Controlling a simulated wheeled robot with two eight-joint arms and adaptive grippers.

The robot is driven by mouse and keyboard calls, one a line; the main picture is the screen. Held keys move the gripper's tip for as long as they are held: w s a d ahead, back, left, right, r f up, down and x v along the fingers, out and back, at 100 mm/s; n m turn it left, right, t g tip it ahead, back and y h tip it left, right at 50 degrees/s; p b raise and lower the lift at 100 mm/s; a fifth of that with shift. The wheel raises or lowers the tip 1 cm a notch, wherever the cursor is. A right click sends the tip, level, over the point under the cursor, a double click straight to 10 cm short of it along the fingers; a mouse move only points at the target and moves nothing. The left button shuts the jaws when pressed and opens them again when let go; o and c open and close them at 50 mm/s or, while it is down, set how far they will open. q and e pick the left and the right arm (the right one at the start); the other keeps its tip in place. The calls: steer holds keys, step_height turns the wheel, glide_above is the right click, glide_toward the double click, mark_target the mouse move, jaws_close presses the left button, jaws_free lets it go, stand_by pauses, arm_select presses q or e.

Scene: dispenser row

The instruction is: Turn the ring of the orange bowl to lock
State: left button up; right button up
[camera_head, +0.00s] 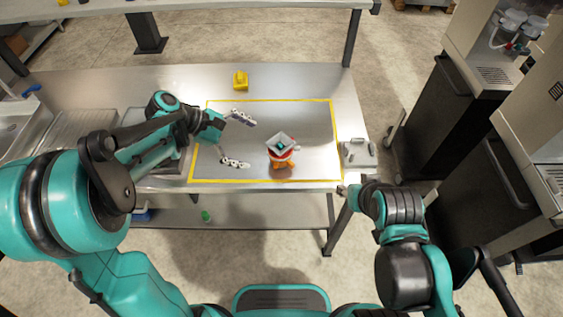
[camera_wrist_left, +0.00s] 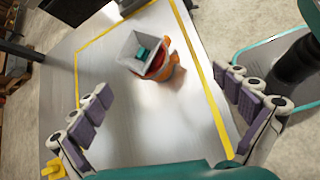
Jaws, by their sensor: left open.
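The orange bowl (camera_head: 283,164) stands upright inside the yellow outline on the steel table. A red ring (camera_head: 281,154) circles it under a pale square hopper (camera_head: 280,139) with a teal piece inside. In the left wrist view the orange bowl (camera_wrist_left: 174,70) is ahead, beyond the fingertips. My left gripper (camera_head: 250,143) is open and empty, left of the bowl, its spread fingers pointing towards it without touching. Its fingers frame the left wrist view (camera_wrist_left: 170,85). My right arm is at the lower right; its fingers are not clear.
A yellow block (camera_head: 240,81) sits at the back of the table, outside the outline (camera_head: 270,101). A sink (camera_head: 15,125) is at the far left. Dispenser machines (camera_head: 525,110) stand at the right. The tabletop around the bowl is clear.

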mark_target(276, 165)
arm_select(q)
steer(key=w+f+n+b, duration=0.1)
steer(key=f, duration=0.1)
steer(key=f+h+b, duration=0.1)
steer(key=f, duration=0.1)
steer(key=w+f+n+g+h, duration=0.1)
steer(key=f, duration=0.1)
steer(key=shift+w+a+n+b, duration=0.2)
steer(key=shift+w+n+b, duration=0.1)
steer(key=shift+w+b, duration=0.1)
steer(key=b+x, duration=0.1)
steer(key=x, duration=0.4)
steer(key=b+x, duration=0.2)
steer(key=x, duration=0.2)
steer(key=shift+s+d, duration=0.1)
steer(key=shift+d, duration=0.4)
